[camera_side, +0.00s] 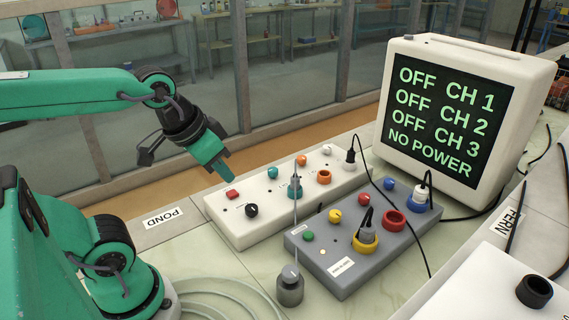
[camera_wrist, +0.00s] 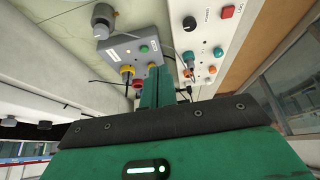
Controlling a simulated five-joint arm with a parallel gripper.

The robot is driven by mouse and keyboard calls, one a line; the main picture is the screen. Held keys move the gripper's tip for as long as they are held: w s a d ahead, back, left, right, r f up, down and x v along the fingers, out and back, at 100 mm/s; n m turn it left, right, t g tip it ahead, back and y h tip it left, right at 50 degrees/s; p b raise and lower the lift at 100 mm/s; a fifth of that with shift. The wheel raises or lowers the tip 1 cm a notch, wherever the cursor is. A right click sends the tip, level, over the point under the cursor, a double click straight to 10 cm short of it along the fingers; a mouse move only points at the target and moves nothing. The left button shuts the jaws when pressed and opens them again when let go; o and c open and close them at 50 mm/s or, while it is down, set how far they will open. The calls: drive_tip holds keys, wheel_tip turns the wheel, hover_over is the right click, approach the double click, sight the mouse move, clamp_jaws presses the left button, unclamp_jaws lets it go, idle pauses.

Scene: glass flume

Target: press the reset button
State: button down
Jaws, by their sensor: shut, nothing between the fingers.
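No label that I can read marks the reset button. My gripper (camera_side: 228,180) is shut and empty.
A monitor (camera_side: 450,110) reads OFF for CH 1, CH 2, CH 3 and NO POWER. Cables and plugs (camera_side: 366,232) stand on the grey box. Coiled tubing lies at the front.

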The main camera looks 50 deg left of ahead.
drive_tip(key=w, duration=0.1)
drive_tip(key=g, duration=0.5)
hover_over(308, 234)
drive_tip(key=shift+f, duration=2.4)
wheel_tip(308, 234, down, 14)
